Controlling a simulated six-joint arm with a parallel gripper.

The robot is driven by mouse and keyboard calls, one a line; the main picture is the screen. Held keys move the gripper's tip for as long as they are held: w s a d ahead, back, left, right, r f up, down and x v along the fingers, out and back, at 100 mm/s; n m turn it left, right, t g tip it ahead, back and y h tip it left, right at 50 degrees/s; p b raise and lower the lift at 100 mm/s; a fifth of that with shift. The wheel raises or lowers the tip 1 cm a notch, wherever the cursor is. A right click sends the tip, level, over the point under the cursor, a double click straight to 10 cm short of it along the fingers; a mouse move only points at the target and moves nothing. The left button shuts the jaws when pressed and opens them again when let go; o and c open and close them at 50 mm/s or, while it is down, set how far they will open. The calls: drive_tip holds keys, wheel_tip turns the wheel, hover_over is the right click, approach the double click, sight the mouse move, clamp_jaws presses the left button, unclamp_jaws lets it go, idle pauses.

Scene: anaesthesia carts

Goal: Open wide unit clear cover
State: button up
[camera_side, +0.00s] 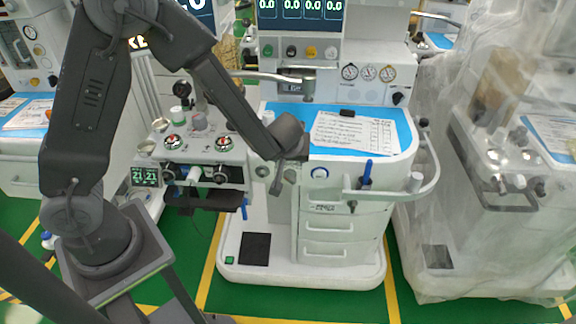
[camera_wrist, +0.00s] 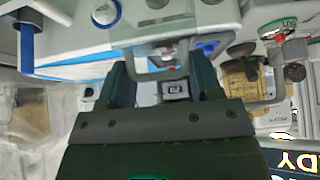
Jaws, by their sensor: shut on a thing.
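My gripper (camera_side: 286,172) is at the front left corner of the middle white cart, below its blue worktop, in the side view. In the wrist view my gripper (camera_wrist: 162,68) has its two dark fingers apart, on either side of a greyish see-through piece that looks like the clear cover (camera_wrist: 155,56). It is shut on this cover. A small dark display (camera_wrist: 174,88) shows just below it, between the fingers. In the side view my arm and gripper hide most of the cover, so I cannot tell how far it is tilted.
Left of my gripper are vaporizers with red-topped dials (camera_side: 222,144). The blue worktop (camera_side: 400,118) carries a paper sheet (camera_side: 352,132). A rail (camera_side: 425,185) with a blue pen-like item (camera_side: 367,172) curves around the right. A plastic-draped cart (camera_side: 500,230) stands farther right.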

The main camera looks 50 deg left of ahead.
drive_tip(key=shift+w+a+r, duration=0.85)
drive_tip(key=shift+w+a, duration=0.15)
drive_tip(key=shift+w, duration=0.15)
drive_tip(key=shift+w+a+r, duration=0.2)
drive_tip(key=shift+w+a, duration=0.4)
drive_tip(key=shift+w, duration=0.15)
idle(1.3)
drive_tip(key=o, duration=1)
drive_tip(key=v, duration=1.3)
drive_tip(key=shift+s+d+r, duration=0.2)
drive_tip(key=shift+s+r, duration=0.05)
